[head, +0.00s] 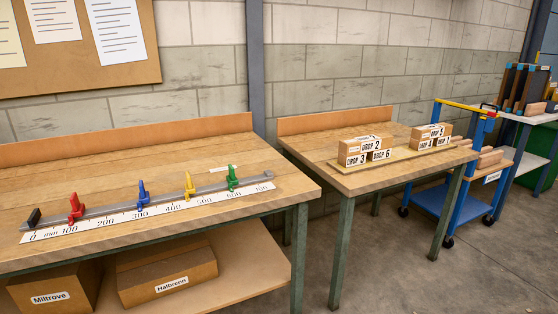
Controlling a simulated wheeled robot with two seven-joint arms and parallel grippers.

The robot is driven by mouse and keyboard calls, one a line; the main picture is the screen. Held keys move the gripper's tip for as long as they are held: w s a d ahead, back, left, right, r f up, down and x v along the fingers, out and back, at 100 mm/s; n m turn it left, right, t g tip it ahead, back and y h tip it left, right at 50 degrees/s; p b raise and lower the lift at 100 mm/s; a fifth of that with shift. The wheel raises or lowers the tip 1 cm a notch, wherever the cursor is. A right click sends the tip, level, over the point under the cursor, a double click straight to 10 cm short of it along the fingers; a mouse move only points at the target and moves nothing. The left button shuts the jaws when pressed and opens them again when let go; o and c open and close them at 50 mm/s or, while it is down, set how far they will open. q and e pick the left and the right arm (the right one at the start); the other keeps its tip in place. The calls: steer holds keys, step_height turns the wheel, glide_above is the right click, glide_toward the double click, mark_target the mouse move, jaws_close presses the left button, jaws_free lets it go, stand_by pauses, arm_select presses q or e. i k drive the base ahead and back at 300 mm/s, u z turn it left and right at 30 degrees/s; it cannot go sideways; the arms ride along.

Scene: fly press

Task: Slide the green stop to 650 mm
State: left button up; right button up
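The green stop (232,178) stands upright on a grey rail (160,200) on the left bench. It is the rightmost of the coloured stops, level with about the 600 label on the white scale (150,213); its exact reading is too small to tell. A yellow stop (189,186), a blue stop (142,195) and a red stop (76,208) stand on the rail to its left. A black block (34,217) is at the rail's zero end. The rail continues bare to the right of the green stop. Neither gripper is in view.
A second bench (340,130) holds "DROP" wooden blocks (365,150) on a board. A blue trolley (465,185) stands to the right, with a gap between benches.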

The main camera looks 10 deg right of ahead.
mark_target(232, 180)
steer(key=i, duration=0.95)
steer(key=u, duration=0.5)
